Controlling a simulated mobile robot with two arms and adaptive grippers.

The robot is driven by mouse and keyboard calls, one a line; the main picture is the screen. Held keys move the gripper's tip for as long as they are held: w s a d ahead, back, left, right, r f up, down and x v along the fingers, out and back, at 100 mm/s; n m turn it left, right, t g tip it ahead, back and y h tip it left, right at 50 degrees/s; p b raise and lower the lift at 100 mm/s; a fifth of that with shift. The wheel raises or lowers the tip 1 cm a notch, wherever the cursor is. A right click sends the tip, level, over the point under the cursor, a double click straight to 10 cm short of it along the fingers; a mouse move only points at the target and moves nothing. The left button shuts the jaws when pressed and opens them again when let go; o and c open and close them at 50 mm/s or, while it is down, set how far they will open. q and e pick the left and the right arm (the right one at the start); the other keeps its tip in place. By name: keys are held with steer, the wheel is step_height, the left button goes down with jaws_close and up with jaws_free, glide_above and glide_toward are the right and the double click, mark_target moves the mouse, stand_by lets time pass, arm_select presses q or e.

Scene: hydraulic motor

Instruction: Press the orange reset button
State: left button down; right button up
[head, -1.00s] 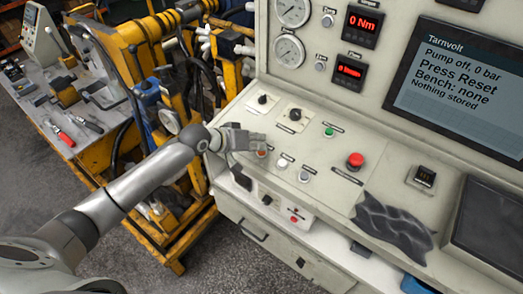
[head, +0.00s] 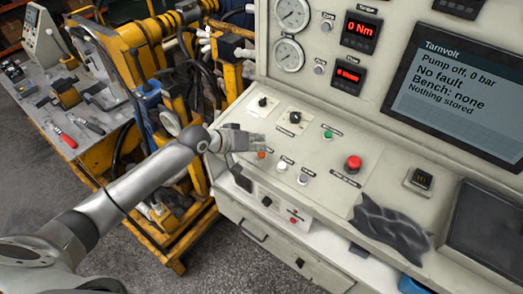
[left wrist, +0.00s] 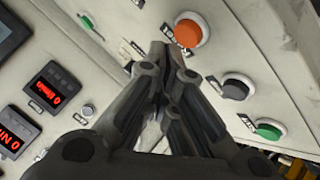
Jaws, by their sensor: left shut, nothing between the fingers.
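The orange reset button (head: 262,154) is on the sloping panel of the bench, at the left end of a row with a white and a grey button. It also shows in the left wrist view (left wrist: 191,30), large and round. My left gripper (head: 260,140) is shut and empty, with its fingertips right by the orange button. In the left wrist view the shut fingertips (left wrist: 166,48) are just left of it. I cannot tell whether they touch it. The screen (head: 462,95) reads "Pump off, 0 bar", "No fault", "Bench: none", "Nothing stored". My right gripper is out of view.
A red mushroom button (head: 354,162), a green button (head: 328,133) and black knobs (head: 295,116) stand on the same panel. A dark cloth (head: 390,228) lies at its front edge. Yellow machinery (head: 150,40) and a tool table (head: 45,100) are at the left.

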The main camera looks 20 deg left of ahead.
mark_target(257, 157)
arm_select(q)
steer(key=r+p, duration=0.3)
steer(key=shift+s+a+r, duration=0.1)
steer(key=shift+s, duration=0.1)
steer(key=shift+s+r+p, duration=0.15)
steer(key=shift+r+p, duration=0.6)
steer(key=shift+r, duration=0.1)
stand_by(0.3)
